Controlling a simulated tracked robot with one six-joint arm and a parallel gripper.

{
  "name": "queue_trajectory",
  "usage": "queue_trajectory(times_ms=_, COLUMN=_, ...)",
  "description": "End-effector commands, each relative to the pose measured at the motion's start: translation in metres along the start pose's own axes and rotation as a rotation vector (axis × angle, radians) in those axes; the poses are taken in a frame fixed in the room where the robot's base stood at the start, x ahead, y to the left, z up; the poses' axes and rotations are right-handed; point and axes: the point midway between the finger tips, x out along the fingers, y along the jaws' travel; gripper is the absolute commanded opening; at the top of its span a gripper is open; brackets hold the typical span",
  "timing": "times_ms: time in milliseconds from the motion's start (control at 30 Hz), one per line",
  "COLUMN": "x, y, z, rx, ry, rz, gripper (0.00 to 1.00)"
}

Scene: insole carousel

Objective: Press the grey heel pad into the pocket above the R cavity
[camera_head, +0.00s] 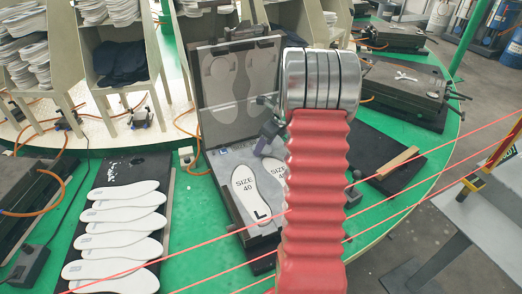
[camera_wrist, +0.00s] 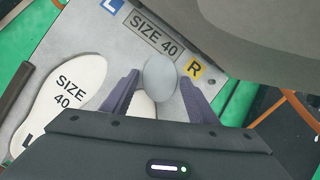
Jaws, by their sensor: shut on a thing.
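My gripper (camera_wrist: 160,86) is shut on the grey heel pad (camera_wrist: 159,76), a smooth oval between its two purple fingertips in the wrist view. The pad is over the lower mould plate (camera_wrist: 62,42), just left of the yellow R label (camera_wrist: 194,69) and below the SIZE 40 plate (camera_wrist: 153,35). A white insole (camera_wrist: 145,106) shows partly between the fingers. Whether the pad touches the plate, and the pocket itself, I cannot tell. In the head view my gripper (camera_head: 267,135) is over the open mould, and my arm hides much of the R side. The L insole (camera_head: 257,190) lies in its cavity.
The raised mould lid (camera_head: 228,85) stands behind the lower half, and its dark edge (camera_wrist: 262,35) is close in the wrist view. A black board (camera_head: 120,170) with several white insoles is at left. A dark tray with a wooden-handled tool (camera_head: 398,163) is at right.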

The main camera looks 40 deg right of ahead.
Motion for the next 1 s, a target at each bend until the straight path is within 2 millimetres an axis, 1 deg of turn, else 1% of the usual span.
queue_trajectory(times_ms=33, x=0.001, y=0.0, z=-0.001, rx=0.0, ry=0.002, rz=0.001, gripper=0.44)
queue_trajectory(times_ms=67, x=0.001, y=0.0, z=-0.001, rx=0.0, ry=0.002, rz=0.001, gripper=0.42)
queue_trajectory(times_ms=300, x=0.002, y=0.0, z=-0.002, rx=0.0, ry=0.003, rz=0.001, gripper=0.25)
queue_trajectory(times_ms=633, x=-0.002, y=0.0, z=-0.001, rx=0.0, ry=0.002, rz=0.0, gripper=0.25)
queue_trajectory(times_ms=767, x=-0.013, y=-0.001, z=0.005, rx=0.0, ry=0.0, rz=-0.002, gripper=0.25)
queue_trajectory(times_ms=867, x=-0.026, y=-0.001, z=0.01, rx=-0.002, ry=0.0, rz=-0.003, gripper=0.25)
queue_trajectory(times_ms=1000, x=-0.049, y=-0.001, z=0.02, rx=-0.001, ry=-0.001, rz=-0.003, gripper=0.25)
